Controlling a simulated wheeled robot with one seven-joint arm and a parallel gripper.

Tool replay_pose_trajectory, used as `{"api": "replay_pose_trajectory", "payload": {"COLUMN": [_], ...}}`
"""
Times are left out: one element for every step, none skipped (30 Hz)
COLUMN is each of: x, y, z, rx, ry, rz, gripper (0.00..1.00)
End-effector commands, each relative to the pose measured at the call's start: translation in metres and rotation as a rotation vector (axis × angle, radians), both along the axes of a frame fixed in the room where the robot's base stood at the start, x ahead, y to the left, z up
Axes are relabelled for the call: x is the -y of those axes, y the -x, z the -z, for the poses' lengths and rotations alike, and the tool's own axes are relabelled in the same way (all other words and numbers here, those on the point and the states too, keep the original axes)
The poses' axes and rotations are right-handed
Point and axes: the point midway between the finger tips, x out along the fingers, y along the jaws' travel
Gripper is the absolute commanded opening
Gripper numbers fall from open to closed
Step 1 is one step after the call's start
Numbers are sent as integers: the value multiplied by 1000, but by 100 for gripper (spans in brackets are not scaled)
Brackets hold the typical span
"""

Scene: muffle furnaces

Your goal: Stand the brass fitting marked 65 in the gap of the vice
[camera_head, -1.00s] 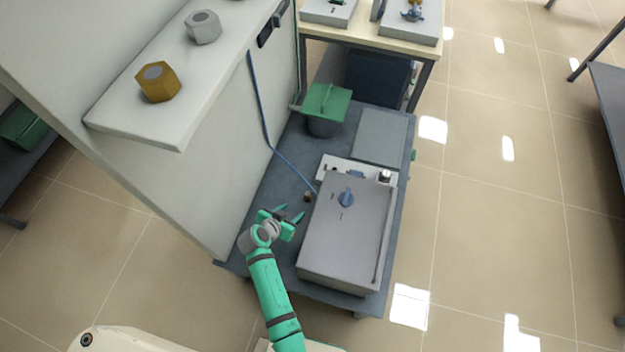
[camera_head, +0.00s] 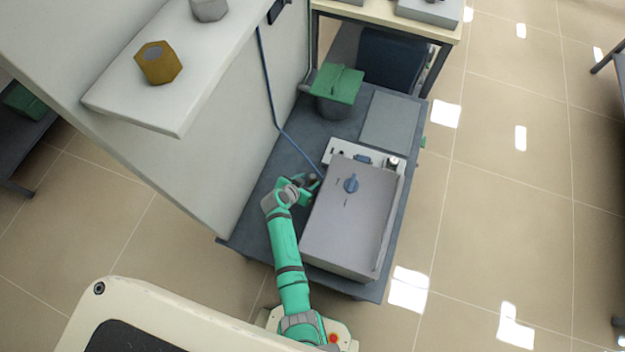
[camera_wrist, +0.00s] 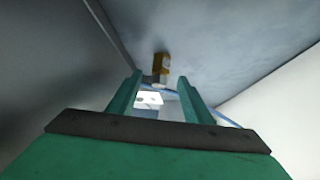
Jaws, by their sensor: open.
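A small brass-coloured piece (camera_wrist: 161,62) lies on the dark bench top, just beyond my fingertips in the wrist view; no marking can be read. In the head view it is largely hidden by my gripper (camera_head: 306,184). My gripper (camera_wrist: 160,80) is open, with both green fingers apart and the brass piece roughly in line with the space between them. A green block with a dark slit across its top (camera_head: 338,83), on a grey round base, stands farther back on the bench; it looks like the vice.
A large grey box with a blue knob (camera_head: 345,225) stands close to the right of my gripper. A pale wall panel rises at the left, with a brass hexagonal piece (camera_head: 158,63) and a grey one (camera_head: 209,9) on its ledge. A blue cable (camera_head: 297,147) crosses the bench.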

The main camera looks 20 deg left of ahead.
Motion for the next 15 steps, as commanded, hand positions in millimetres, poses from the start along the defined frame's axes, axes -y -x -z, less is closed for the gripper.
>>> {"api": "replay_pose_trajectory", "payload": {"x": [1, 2, 2, 3, 4, 4, 4, 4, 4, 4, 4, 4, 4, 4, 4], "y": [-4, -7, -10, -11, -12, -13, -14, -14, -14, -14, -14, -14, -14, -14, -14], "z": [5, 7, 9, 11, 13, 14, 15, 15, 15, 15, 15, 15, 15, 15, 15], "rx": [-1, -1, 0, -1, -1, -1, 0, 0, 0, 0, 0, 0, 0, 0, 0], "ry": [2, 2, 1, 2, 2, 1, 1, 1, 1, 1, 1, 1, 1, 1, 1], "rz": [1, 1, 0, 1, 1, 1, 1, 1, 0, 0, -1, -1, -1, -1, -1], "gripper": [46, 46, 46, 46, 46, 46, 46, 46, 46, 46, 46, 46, 46, 46, 36]}}
